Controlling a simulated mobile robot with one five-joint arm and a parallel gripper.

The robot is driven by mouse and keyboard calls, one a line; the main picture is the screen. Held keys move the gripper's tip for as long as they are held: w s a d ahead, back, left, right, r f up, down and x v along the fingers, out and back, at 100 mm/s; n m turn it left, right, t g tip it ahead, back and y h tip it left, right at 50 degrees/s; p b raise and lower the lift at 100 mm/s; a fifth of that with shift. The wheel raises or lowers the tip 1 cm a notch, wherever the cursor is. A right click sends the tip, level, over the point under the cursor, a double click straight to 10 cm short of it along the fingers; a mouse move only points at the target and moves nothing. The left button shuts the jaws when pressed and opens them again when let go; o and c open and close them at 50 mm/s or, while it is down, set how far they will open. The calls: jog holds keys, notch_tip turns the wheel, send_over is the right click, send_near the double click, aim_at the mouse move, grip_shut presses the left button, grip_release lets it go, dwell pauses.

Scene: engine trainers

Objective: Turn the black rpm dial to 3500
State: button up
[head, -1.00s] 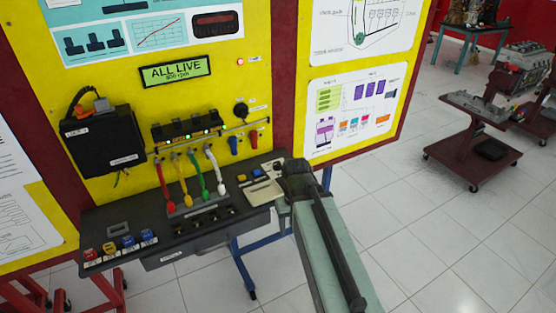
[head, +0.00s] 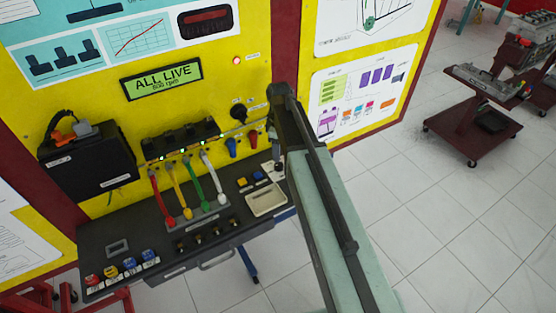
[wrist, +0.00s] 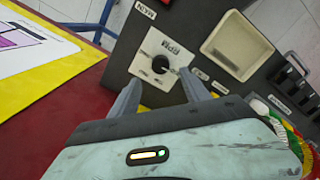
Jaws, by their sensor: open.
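The black rpm dial (wrist: 160,64) sits on a white plate (wrist: 146,74) marked RPM in the wrist view. In the head view the dial (head: 279,167) is at the right end of the dark console, just left of my arm. My gripper (wrist: 160,77) is open and empty in the wrist view, its two fingers apart on either side below the dial. The dial lies ahead between the fingertip lines, and I see no contact. The display (head: 162,80) reads ALL LIVE, with a small rpm figure, apparently 800.
A beige tray (wrist: 238,48) is set in the console beside the dial plate. Coloured cables (head: 186,190) and several switches lie further left. Another dark knob (head: 238,111) is on the yellow board (head: 270,45). A red cart (head: 470,135) stands apart at right.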

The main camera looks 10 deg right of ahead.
aim_at(279, 164)
notch_tip(279, 164, down, 7)
jog(key=b, duration=0.6)
jog(key=shift+f+b, duration=0.15)
jog(key=shift+b, duration=0.15)
grip_shut()
